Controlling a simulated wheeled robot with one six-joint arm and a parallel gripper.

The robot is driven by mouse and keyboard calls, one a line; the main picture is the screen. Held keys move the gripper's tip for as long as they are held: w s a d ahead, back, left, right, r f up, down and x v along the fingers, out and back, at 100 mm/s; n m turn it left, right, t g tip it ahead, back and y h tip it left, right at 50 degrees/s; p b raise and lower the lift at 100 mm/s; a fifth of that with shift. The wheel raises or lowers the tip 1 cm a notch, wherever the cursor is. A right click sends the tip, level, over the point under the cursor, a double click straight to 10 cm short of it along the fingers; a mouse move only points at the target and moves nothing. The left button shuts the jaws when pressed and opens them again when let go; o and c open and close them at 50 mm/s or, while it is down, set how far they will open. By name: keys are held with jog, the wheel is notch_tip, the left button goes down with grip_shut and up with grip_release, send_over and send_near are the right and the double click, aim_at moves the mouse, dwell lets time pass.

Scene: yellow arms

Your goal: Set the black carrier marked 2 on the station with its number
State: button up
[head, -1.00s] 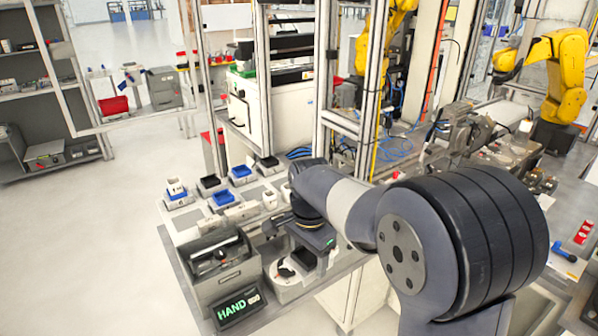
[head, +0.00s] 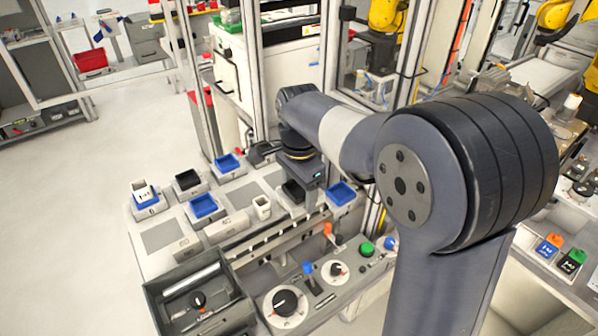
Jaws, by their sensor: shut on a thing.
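My gripper (head: 308,186) points down over the right part of the station table (head: 157,262), partly hidden behind its own wrist. It is shut on a black carrier (head: 293,191), whose dark tray shows at the left of the fingers. I cannot read a number on this carrier. I cannot tell whether it touches the surface below. Grey stations stand in rows. One bare grey pad (head: 172,235) is at the front left and another (head: 240,195) is in the middle. Their number labels are too small to read.
Blue carriers stand at the right (head: 341,193), in the middle (head: 204,206) and at the back (head: 228,163). Another black carrier (head: 187,181) stands at the back left. White cups (head: 262,207) stand nearby. A grey bin (head: 200,300) and a knob panel (head: 325,275) are in front.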

jog(key=shift+f+b, duration=2.7)
jog(key=shift+f, duration=0.65)
jog(key=shift+w+d, duration=0.15)
jog(key=shift+d, duration=0.15)
jog(key=shift+f, duration=0.85)
jog(key=o, duration=1.3)
jog(key=shift+c, duration=0.2)
jog(key=shift+r, duration=0.1)
